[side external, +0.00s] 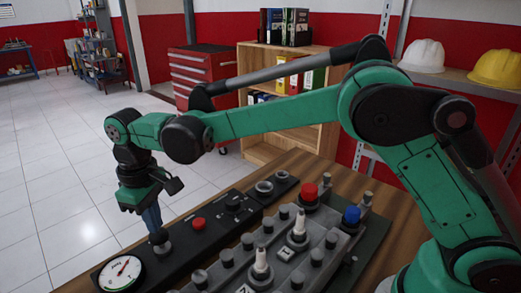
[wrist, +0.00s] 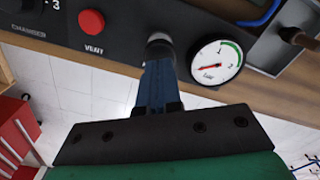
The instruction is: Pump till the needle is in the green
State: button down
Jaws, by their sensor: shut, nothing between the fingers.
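The pressure gauge (side external: 120,273) is a white dial at the near left end of a black panel. In the wrist view the gauge (wrist: 216,62) has a green arc at its upper right, and its red needle points to the lower left, outside the green. A grey round pump button (side external: 160,246) stands beside the gauge; it also shows in the wrist view (wrist: 160,44). My gripper (side external: 155,232) is shut and empty, pointing down, with its blue fingers right over the button. They seem to touch it, but the contact is partly hidden.
A red VENT button (side external: 198,223) and a CHAMBER selector (side external: 235,203) lie further along the panel (side external: 180,262). White floor lies left of the bench.

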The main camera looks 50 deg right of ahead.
jog(key=shift+f, duration=1.35)
jog(key=shift+r, duration=1.85)
jog(key=shift+f, duration=0.15)
jog(key=shift+f, duration=1.7)
jog(key=shift+r, duration=1.85)
jog(key=shift+f, duration=0.1)
